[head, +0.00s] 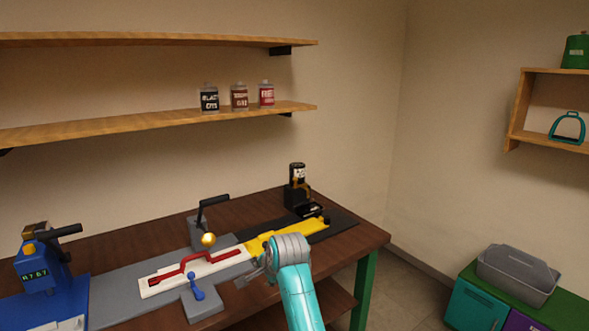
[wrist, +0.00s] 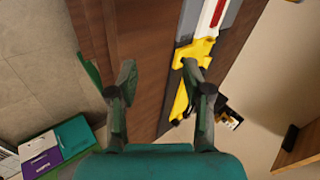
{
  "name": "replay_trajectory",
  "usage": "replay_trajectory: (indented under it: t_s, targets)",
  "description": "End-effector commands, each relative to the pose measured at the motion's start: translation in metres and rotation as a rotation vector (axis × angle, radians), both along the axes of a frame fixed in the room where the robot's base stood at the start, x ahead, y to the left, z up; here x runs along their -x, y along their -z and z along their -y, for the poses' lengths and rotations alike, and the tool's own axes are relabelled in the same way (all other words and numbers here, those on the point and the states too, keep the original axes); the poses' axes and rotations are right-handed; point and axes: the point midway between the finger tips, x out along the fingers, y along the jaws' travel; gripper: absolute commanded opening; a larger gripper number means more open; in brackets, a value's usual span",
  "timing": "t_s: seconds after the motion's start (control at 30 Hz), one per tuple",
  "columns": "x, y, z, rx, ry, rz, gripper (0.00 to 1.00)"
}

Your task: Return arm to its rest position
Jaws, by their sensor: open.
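My teal arm reaches up from the bottom of the head view, over the front edge of the workbench (head: 345,243). My gripper (wrist: 158,78) shows in the wrist view with its two fingers spread apart and nothing between them. In the head view my gripper is mostly hidden behind my own wrist. It hangs near the yellow fixture (head: 312,231) on the bench. In the wrist view the yellow fixture (wrist: 190,58) lies beside and beyond the right finger. I cannot tell whether the finger touches it.
A white plate with a red handle (head: 205,262), a blue machine (head: 42,268) and a black device (head: 298,190) stand on the bench. A grey tray (head: 517,273) sits on a cabinet at right. Floor shows between bench and cabinet.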

Motion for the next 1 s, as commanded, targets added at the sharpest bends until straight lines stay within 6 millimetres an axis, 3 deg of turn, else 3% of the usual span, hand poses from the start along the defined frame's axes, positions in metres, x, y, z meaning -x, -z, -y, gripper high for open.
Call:
replay_trajectory:
  t_s: [0.03,0.2,0.5,0.8,1.0]
  targets:
    - [0.008,0.025,0.009,0.011,-0.006,0.013,0.5]
    - [0.033,0.088,0.037,0.052,-0.032,0.078,0.5]
    - [0.098,0.179,0.087,0.136,-0.076,0.191,0.5]
    - [0.184,0.242,0.135,0.235,-0.115,0.298,0.5]
    - [0.247,0.266,0.164,0.312,-0.142,0.367,0.5]
